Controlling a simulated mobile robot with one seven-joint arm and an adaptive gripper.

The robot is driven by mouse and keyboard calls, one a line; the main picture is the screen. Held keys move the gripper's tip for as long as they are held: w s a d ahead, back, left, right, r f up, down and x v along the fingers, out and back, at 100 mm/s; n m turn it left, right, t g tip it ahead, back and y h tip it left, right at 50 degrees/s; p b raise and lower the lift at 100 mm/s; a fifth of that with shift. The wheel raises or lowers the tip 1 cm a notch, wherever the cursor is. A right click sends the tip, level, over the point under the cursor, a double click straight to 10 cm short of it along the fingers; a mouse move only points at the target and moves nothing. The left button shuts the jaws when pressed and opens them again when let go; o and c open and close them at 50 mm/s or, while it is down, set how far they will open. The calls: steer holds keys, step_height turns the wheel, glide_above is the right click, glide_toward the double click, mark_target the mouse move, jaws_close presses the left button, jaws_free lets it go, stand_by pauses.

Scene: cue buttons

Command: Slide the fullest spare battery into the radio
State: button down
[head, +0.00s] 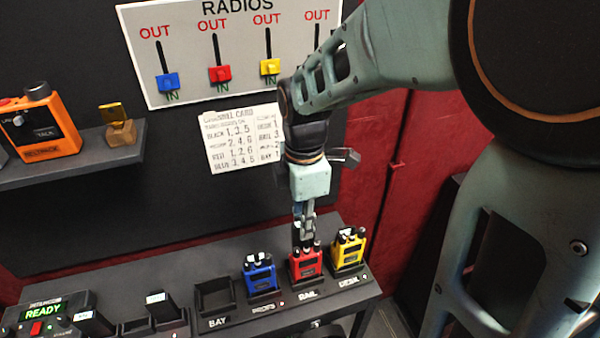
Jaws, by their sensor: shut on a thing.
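My gripper (306,228) points down over the red radio (306,266) in the RAIL slot. It is shut on a dark block, apparently a battery (297,236), at the top of that radio. The fingers partly hide the block, and I cannot tell how far it sits inside the radio. A blue radio (260,279) stands left, in the PROPS slot, and a yellow radio (347,253) right, in the DESK slot. Dark batteries (163,309) stand in holders at the lower left, one with a pale label on top. Their charge levels are not readable.
The BAY slot (215,298) is empty. A tester with a green READY display (44,312) and red button sits lower left. Above are the RADIOS panel (190,50) with sliders and a written card (232,138). An orange beltpack (42,125) stands on the left shelf.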

steer(key=shift+s+d+f, duration=0.1)
steer(key=shift+s+f, duration=0.2)
steer(key=shift+f, duration=0.25)
steer(key=c, duration=1.7)
jaws_free()
steer(key=shift+c, duration=0.2)
steer(key=shift+o, duration=0.4)
steer(key=shift+w, duration=0.3)
steer(key=shift+r, duration=0.1)
